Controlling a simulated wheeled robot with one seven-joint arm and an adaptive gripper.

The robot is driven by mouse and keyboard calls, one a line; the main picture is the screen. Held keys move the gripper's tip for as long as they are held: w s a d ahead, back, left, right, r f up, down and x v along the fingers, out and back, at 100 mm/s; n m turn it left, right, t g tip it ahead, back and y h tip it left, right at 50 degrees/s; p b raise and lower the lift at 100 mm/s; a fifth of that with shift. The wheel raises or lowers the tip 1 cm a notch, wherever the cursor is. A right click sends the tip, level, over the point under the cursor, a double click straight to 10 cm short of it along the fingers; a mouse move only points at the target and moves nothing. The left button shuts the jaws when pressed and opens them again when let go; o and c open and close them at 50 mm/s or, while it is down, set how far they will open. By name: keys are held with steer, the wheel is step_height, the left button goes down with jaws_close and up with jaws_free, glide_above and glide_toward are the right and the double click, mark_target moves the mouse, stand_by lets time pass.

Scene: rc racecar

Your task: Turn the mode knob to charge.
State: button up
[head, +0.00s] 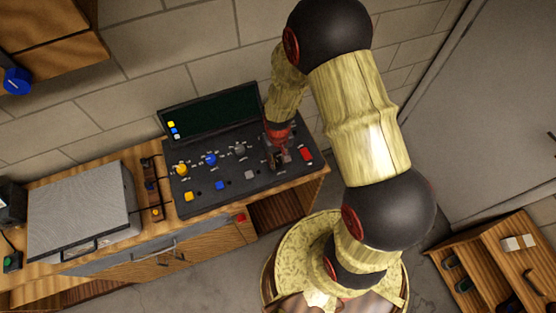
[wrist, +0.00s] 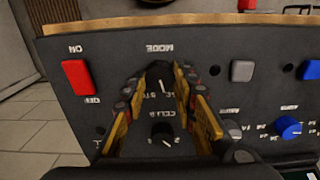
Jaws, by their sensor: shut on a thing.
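The mode knob (wrist: 157,77) is black, with a small white pointer mark. In the wrist view it sits under the upside-down MODE label, between the two fingertips of my gripper (wrist: 156,88). The jaws are shut on it, one finger on each side. The setting words around the knob are partly covered by the fingers, so I cannot read which one the mark points at. In the head view my gripper (head: 278,150) reaches down to the right part of the black control panel (head: 236,190), and the knob is hidden there.
A black CELLS knob (wrist: 162,133) lies between my fingers, closer to the camera. A red ON/OFF switch (wrist: 78,80) stands on one side, a grey button (wrist: 243,71) and a blue knob (wrist: 288,127) on the other. A grey case (head: 80,212) stands left on the bench.

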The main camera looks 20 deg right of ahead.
mark_target(278, 162)
steer(key=shift+n, duration=0.6)
steer(key=o, duration=1.2)
steer(key=shift+c, duration=0.2)
steer(key=shift+r, duration=0.1)
step_height(278, 162, up, 12)
